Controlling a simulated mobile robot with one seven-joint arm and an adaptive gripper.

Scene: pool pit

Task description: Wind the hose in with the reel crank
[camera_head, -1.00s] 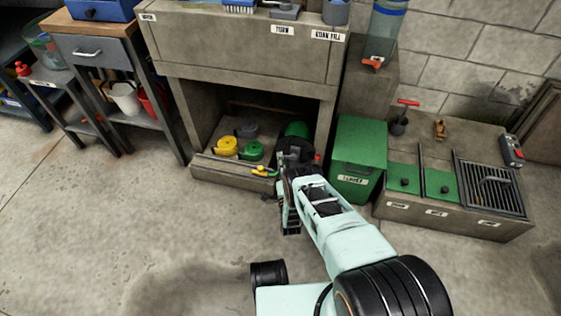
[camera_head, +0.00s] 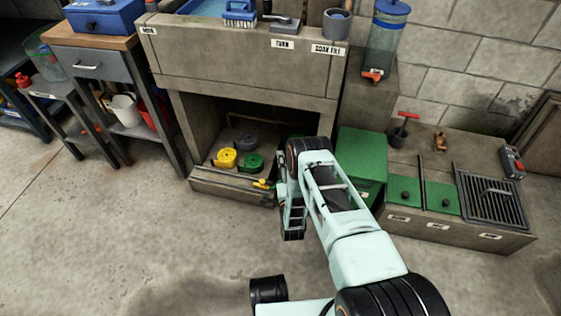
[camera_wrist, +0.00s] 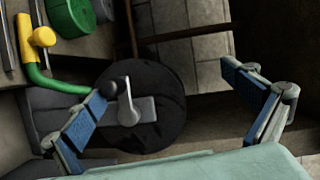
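In the wrist view the hose reel (camera_wrist: 163,85) shows as a black disc. On its face is a grey crank (camera_wrist: 129,108) with a dark knob (camera_wrist: 117,86) at its end. The green hose (camera_wrist: 62,87) runs from beside the reel to a yellow nozzle (camera_wrist: 42,37) at the left. My gripper (camera_wrist: 162,88) is open and empty, its blue-padded fingers wide apart. The left finger is near the crank and the right one is beyond the disc's right edge. In the head view my arm hides the reel and gripper; the yellow nozzle (camera_head: 262,184) shows beside it.
The reel's alcove is under a concrete counter (camera_head: 240,55). A green bin (camera_head: 362,155) stands right of the alcove, close to my arm. A metal-legged table (camera_head: 110,60) stands left. The floor in front is clear.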

